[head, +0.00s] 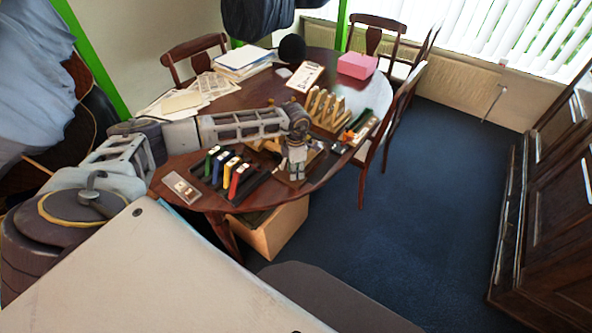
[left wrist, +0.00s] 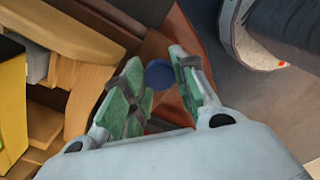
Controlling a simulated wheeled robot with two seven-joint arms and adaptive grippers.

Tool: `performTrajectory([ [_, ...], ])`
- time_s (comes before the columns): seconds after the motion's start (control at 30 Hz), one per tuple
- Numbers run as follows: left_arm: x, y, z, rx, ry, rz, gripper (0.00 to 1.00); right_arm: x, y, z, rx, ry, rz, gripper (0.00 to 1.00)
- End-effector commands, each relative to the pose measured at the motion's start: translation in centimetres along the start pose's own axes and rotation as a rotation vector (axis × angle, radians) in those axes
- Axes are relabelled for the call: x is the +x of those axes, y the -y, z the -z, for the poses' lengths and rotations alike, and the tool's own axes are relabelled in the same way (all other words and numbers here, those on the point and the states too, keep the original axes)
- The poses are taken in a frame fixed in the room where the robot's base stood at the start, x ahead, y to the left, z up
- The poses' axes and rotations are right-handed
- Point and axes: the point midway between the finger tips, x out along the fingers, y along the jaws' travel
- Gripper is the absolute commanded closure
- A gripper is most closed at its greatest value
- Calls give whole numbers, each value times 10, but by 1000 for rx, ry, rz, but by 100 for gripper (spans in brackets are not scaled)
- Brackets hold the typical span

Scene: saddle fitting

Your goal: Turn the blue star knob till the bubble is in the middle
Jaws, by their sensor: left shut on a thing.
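My left gripper (head: 297,176) reaches across the table from the left and points down near its front right edge. In the left wrist view its green-padded fingers (left wrist: 158,88) stand on both sides of a round dark blue piece, which looks like the blue star knob (left wrist: 158,74). The fingers are shut on it. Only a small part of the knob shows, so its turn angle cannot be read. In the head view the gripper hides the knob. I cannot make out the bubble in either view. My right gripper is not in view.
A dark rack (head: 259,181) with coloured pieces stands left of the gripper. A slotted wooden rack (head: 325,108) stands behind it, with an orange item (head: 347,136) to the right. Papers (head: 243,60) and a pink box (head: 357,65) lie farther back. Chairs surround the table.

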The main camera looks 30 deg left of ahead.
Motion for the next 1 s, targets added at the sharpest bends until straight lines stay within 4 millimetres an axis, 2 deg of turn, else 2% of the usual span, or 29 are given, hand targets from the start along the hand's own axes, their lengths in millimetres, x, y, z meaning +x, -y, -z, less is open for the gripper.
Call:
performTrajectory([
  [0.03, -1, -1, 0, 0, 1, -1, 96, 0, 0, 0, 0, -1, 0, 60],
  [0.07, -1, -1, 0, 0, 1, -1, 68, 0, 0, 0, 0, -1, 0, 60],
  [0.1, -1, -1, 0, 0, 1, -1, 63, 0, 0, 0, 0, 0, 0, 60],
  [0.27, 0, 0, 0, 0, 0, -1, 62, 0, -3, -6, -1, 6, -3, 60],
  [0.43, -1, 0, 0, 1, 0, -1, 62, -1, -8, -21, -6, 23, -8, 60],
  [0.63, -7, -1, 0, 0, 1, -1, 62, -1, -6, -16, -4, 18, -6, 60],
  [0.77, -18, -1, 0, 1, 2, -2, 62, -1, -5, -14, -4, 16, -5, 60],
  [1.0, -51, -1, 0, 2, 2, -3, 62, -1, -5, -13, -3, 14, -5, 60],
])
